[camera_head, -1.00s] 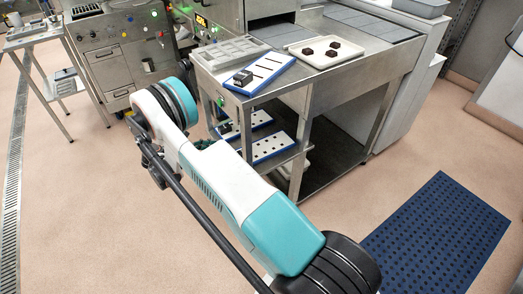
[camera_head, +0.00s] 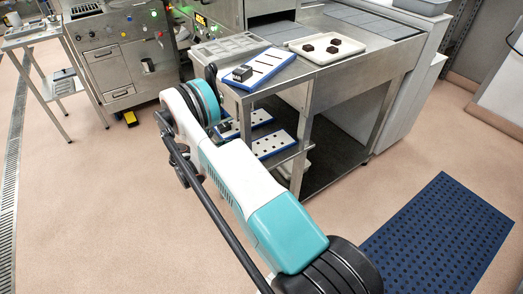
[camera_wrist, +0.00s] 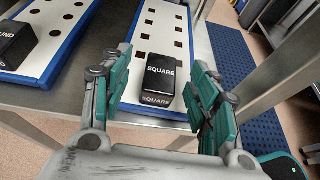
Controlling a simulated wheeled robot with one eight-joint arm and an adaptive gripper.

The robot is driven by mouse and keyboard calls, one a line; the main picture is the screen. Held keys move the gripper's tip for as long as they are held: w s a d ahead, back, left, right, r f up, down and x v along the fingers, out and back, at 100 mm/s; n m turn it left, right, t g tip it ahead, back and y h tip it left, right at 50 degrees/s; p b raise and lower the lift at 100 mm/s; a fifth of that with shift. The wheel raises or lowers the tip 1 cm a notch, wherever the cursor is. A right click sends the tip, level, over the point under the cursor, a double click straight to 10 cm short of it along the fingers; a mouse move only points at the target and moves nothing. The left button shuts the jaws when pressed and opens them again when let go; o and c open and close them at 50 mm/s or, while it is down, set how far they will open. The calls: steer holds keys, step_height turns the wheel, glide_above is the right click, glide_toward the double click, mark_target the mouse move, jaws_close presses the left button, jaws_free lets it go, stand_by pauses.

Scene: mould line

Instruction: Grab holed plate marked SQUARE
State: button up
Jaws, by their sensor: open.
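The holed plate marked SQUARE is a white board (camera_wrist: 163,40) with a blue edge and square dark holes. A black block labelled SQUARE (camera_wrist: 160,72) stands on its near end. In the head view the plate (camera_head: 280,141) lies on the lower shelf of the steel bench, its left end hidden by my arm. My gripper (camera_wrist: 160,66) is open, with one teal-padded finger on each side of the block. I cannot tell whether a finger touches it. In the head view my gripper is mostly hidden behind my arm.
A round-holed plate (camera_wrist: 60,22) with a black block marked ROUND (camera_wrist: 14,44) lies to the left on the shelf. A slotted plate (camera_head: 272,62), a grey mould tray (camera_head: 229,46) and a cream tray (camera_head: 349,52) are on the bench top. A bench leg (camera_wrist: 285,75) stands close on the right.

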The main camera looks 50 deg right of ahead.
steer(key=b+x, duration=0.1)
steer(key=x, duration=0.3)
steer(key=shift+s, duration=0.15)
steer(key=shift+a, duration=0.1)
steer(key=shift+c, duration=0.2)
steer(key=shift+r, duration=0.1)
jaws_close()
